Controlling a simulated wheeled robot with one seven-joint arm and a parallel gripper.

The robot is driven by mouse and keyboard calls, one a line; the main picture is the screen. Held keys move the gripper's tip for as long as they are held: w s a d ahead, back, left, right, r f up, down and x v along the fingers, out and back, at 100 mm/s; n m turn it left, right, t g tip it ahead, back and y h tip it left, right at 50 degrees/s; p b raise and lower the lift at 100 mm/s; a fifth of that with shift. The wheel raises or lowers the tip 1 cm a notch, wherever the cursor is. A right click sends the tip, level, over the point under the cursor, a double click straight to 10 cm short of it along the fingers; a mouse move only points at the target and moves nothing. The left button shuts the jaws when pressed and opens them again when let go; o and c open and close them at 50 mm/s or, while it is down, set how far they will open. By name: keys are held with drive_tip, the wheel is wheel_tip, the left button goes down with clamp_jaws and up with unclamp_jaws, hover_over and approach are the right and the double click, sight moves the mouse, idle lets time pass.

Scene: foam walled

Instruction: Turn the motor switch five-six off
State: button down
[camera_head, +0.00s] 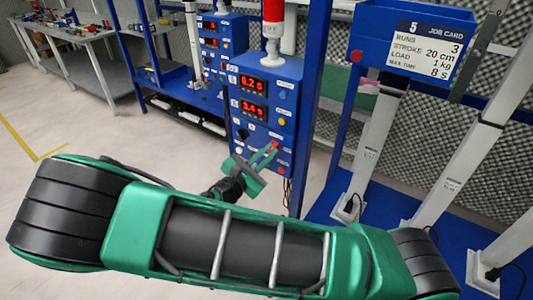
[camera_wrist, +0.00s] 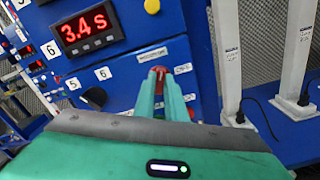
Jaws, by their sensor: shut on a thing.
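The blue control panel (camera_head: 260,122) stands in the middle of the head view, with two red digital displays. In the wrist view, a red switch knob (camera_wrist: 158,71) sits on the blue panel below the 3.4 s display (camera_wrist: 85,29), beside small white labels too small to read surely. My gripper (camera_head: 273,147) reaches the lower right of the panel. Its green fingers (camera_wrist: 160,85) are shut on the red knob, and the fingertips partly hide it. A black round knob (camera_wrist: 95,98) sits left of my fingers, under labels 5 and 6.
A job card sign (camera_head: 430,45) hangs at the upper right above white columns (camera_head: 451,152) on a blue base. A red beacon (camera_head: 273,12) stands atop the panel. A grey workbench (camera_head: 68,32) is at the far left. Light floor is open at left.

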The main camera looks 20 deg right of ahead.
drive_tip(key=m, duration=0.6)
drive_tip(key=shift+a+f, duration=0.1)
drive_tip(key=shift+f, duration=0.05)
drive_tip(key=m, duration=0.6)
drive_tip(key=shift+s+f+m, duration=0.1)
drive_tip(key=shift+f+m, duration=0.05)
drive_tip(key=shift+m, duration=0.15)
drive_tip(key=c, duration=1.8)
unclamp_jaws()
drive_tip(key=v, duration=1)
drive_tip(key=shift+s+a, duration=0.2)
drive_tip(key=shift+a, duration=0.1)
